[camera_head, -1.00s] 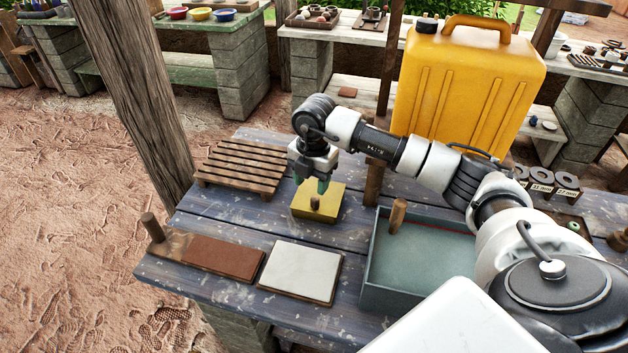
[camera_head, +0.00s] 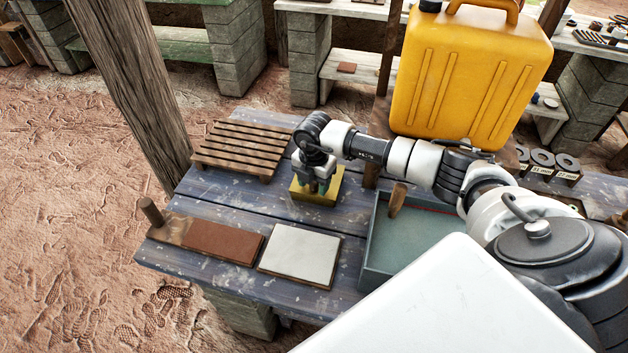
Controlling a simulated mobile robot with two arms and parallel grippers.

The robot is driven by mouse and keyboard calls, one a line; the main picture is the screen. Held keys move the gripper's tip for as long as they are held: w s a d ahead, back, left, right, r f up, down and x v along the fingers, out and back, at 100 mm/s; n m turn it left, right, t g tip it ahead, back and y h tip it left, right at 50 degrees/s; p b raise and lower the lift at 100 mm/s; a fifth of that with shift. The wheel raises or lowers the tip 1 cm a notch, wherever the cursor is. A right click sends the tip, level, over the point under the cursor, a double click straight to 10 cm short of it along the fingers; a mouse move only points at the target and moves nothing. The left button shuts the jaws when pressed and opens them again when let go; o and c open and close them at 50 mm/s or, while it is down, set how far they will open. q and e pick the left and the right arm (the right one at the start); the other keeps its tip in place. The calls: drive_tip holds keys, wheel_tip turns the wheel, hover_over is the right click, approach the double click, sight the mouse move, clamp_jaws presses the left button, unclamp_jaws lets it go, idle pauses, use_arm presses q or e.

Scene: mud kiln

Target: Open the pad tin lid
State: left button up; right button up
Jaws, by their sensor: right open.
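The pad tin (camera_head: 330,190) is a small yellow-gold square box on the blue-grey plank table. Its lid looks closed, and its small brown knob is now hidden behind my right gripper. My right gripper (camera_head: 317,190) points down at the tin's top, with its fingertips at about the lid's middle. It is open; whether a finger touches the knob cannot be seen. My left gripper is not in view.
A wooden slatted rack (camera_head: 243,150) stands left of the tin. A brown board (camera_head: 222,248) and a white slab (camera_head: 300,254) lie in front. A grey tray (camera_head: 375,262) with a wooden handle (camera_head: 397,199) is at right. A yellow jerrycan (camera_head: 465,80) stands behind.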

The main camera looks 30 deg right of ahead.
drive_tip(key=shift+f, duration=0.1)
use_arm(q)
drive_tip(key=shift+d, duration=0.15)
use_arm(e)
clamp_jaws()
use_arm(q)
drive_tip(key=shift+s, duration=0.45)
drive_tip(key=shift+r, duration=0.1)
